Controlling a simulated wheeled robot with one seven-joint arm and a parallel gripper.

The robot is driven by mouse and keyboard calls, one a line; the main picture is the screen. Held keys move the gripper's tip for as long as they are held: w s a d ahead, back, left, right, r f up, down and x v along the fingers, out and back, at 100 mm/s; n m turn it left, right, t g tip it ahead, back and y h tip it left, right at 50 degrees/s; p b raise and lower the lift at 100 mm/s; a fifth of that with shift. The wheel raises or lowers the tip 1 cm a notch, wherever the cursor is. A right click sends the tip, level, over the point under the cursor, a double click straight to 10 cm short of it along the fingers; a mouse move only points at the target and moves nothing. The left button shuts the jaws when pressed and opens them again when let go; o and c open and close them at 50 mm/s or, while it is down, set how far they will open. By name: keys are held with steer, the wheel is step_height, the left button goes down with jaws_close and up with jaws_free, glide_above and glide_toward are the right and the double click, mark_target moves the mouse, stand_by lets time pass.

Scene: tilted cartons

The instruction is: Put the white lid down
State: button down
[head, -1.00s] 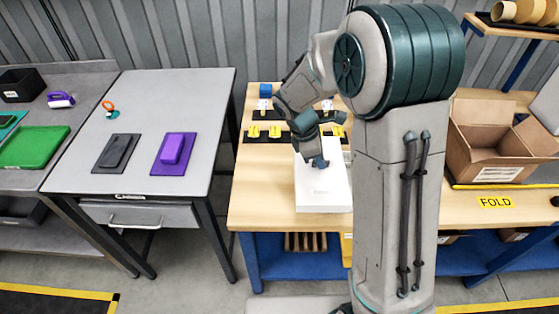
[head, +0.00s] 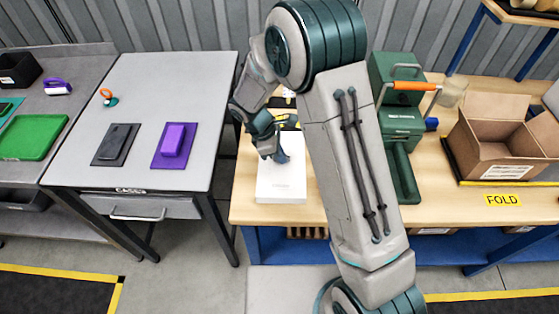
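The white lid (head: 282,184) is a flat white box-like piece with faint print near its front edge. It is at the left part of the wooden bench (head: 243,206) in the head view. My gripper (head: 279,157) is at its upper part, with its fingers on the lid and seemingly shut on it. The contact is small and partly hidden by the gripper itself. I cannot tell whether the lid touches the bench or hangs just above it. My arm hides the bench to the right of the lid.
A green press (head: 396,110) with an orange handle stands right of my arm. An open brown carton (head: 497,145) sits farther right, behind a yellow FOLD label (head: 503,200). The grey table (head: 140,87) at left holds dark and purple pieces. Bench is bare left of the lid.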

mark_target(278, 162)
steer(key=shift+a+f+p, duration=0.15)
steer(key=shift+f+p, duration=0.35)
steer(key=shift+f, duration=1.6)
steer(key=shift+f, duration=0.1)
steer(key=shift+f, duration=0.15)
steer(key=c, duration=1.6)
jaws_free()
steer(key=shift+r, duration=0.25)
